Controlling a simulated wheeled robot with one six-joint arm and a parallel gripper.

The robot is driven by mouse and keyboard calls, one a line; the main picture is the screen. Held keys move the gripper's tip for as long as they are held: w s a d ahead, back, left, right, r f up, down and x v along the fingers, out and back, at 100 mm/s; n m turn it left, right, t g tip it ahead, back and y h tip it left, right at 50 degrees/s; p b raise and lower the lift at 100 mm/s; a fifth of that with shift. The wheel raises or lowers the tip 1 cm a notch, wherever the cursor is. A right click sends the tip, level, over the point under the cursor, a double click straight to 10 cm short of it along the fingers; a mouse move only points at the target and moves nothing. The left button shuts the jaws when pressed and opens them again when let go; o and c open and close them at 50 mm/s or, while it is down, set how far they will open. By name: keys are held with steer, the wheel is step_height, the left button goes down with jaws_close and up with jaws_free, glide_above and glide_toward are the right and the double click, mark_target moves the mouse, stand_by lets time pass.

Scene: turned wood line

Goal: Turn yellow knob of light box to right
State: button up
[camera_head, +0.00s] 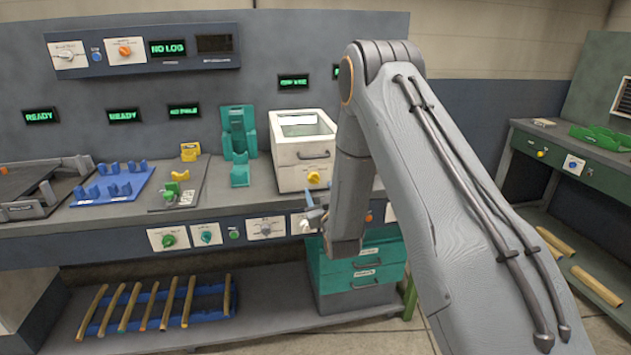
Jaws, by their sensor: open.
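The light box is a white box (288,150) with a window in its top and a drawer-like front with a dark handle, standing on the bench right of centre. Its yellow knob (314,178) sits low on the front, at the right. My arm comes in from the lower right, bends at the top and hangs down just right of the box, hiding part of what is behind it. My gripper (312,214) shows small at the left of the arm's lower end, below the yellow knob and apart from it. It is open, and I see nothing held.
A panel of knobs (190,237) runs along the bench front. A teal drawer unit (360,273) stands below. A teal stand (239,140), a yellow-fitted grey plate (165,197) and a blue rack (112,186) are on the bench to the left. A green bench (560,165) stands at right.

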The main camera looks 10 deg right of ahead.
mark_target(315, 180)
steer(key=w+p, duration=0.1)
steer(key=w, duration=0.6)
steer(key=shift+p, duration=0.35)
steer(key=c, duration=1)
